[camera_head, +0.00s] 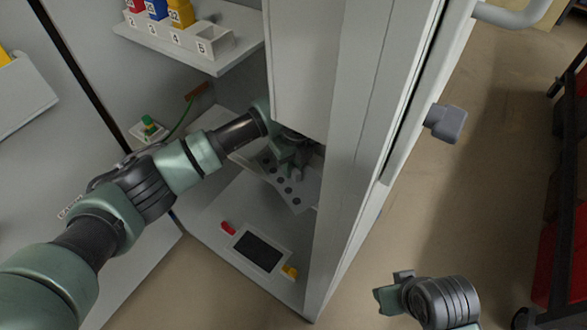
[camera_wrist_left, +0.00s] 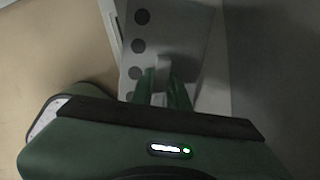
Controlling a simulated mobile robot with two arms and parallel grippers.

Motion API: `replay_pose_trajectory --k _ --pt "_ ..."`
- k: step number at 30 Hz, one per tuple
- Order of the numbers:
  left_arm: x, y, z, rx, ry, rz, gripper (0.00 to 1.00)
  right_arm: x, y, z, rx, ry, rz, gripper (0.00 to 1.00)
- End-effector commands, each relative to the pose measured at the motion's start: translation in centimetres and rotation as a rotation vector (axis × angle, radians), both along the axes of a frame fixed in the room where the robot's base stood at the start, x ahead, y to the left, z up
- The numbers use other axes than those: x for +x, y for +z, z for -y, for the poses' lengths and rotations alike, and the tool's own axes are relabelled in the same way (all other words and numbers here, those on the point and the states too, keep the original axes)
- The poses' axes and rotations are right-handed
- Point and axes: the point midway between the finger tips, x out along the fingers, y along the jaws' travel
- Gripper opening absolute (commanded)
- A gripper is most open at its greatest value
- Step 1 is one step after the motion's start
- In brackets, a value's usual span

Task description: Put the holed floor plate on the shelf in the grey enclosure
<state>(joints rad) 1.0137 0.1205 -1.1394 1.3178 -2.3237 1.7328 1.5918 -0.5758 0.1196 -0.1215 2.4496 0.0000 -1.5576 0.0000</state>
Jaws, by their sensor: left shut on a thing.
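The holed floor plate (camera_head: 303,187) is a pale sheet with a row of dark round holes, tilted inside the grey enclosure (camera_head: 345,120). My left gripper (camera_head: 296,172) is shut on it, reaching in behind the enclosure's front panel, which hides part of the plate. In the left wrist view the plate (camera_wrist_left: 185,25) extends beyond the left fingers (camera_wrist_left: 163,88), with its holes along the left side. A light shelf (camera_head: 205,55) is at the upper left of the enclosure, above the plate. My right gripper (camera_head: 391,289) is outside at the lower right, away from the plate; its jaw gap is unclear.
Red, blue and yellow blocks (camera_head: 181,13) stand in numbered holders on the shelf. Below the plate, a dark rectangular panel (camera_head: 258,251) lies on the enclosure's bottom between a red piece (camera_head: 228,228) and a yellow piece (camera_head: 290,272). A grey knob (camera_head: 446,122) juts from the right side.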

Motion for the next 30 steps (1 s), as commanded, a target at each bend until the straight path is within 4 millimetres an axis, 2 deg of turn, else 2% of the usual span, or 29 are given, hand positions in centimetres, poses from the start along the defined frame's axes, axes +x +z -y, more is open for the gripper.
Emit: replay_pose_trajectory --k 3,14,15,17,18,26,30 --pt "0.3 -1.2 0.3 -0.002 0.001 0.000 0.00 -0.2 0.3 0.1 0.000 0.000 0.003 0.36" --pt "0.4 -1.5 0.2 -0.001 0.000 0.002 0.00 -0.3 0.3 0.1 0.000 0.000 0.003 0.36" --pt "0.3 -1.6 0.2 -0.001 0.001 0.001 0.19 -0.3 0.3 0.1 0.000 0.000 0.003 0.36" --pt "0.3 -1.5 0.2 -0.001 0.001 0.001 0.36 -0.3 0.3 0.1 0.000 0.000 0.003 0.36" --pt "0.3 -1.5 0.2 -0.001 0.001 0.001 0.38 -0.3 0.3 0.1 0.000 0.000 0.003 0.36" --pt "0.3 -1.5 0.2 -0.001 0.001 0.001 0.38 -0.3 0.3 0.1 -0.001 0.000 0.002 0.36" --pt "0.4 -0.4 0.3 -0.003 0.001 0.003 0.38 -0.2 0.7 0.0 0.000 0.000 0.005 0.36"
